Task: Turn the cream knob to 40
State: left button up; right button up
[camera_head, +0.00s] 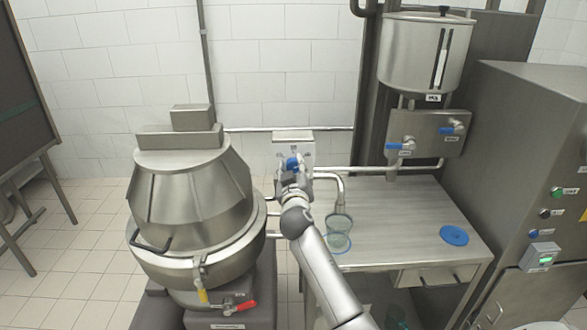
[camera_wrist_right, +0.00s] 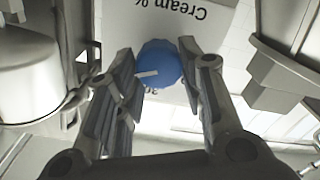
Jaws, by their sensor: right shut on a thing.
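The cream knob is blue and round, with a pale pointer line. In the right wrist view the knob (camera_wrist_right: 160,64) sits between my two fingers, on a white panel (camera_wrist_right: 190,22) labelled "Cream %". In the head view the knob (camera_head: 293,163) shows at the tip of my right gripper (camera_head: 293,172), on the panel (camera_head: 293,139) on the back wall. My right gripper (camera_wrist_right: 160,85) is shut on the knob. The scale figures are mostly hidden by the fingers and too small to read, so I cannot tell the setting. My left gripper is not in view.
A large steel vat (camera_head: 190,190) stands left of my right arm. A steel table (camera_head: 400,215) to the right holds a clear cup (camera_head: 339,237) and a blue lid (camera_head: 454,235). A steel tank (camera_head: 425,55) with blue-handled taps is above the table. A steel cabinet stands far right.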

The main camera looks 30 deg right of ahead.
jog(key=shift+n, duration=0.6)
jog(key=o, duration=1)
jog(key=shift+o, duration=0.2)
jog(key=shift+s, duration=0.1)
jog(key=v, duration=1.2)
jog(key=shift+f, duration=0.1)
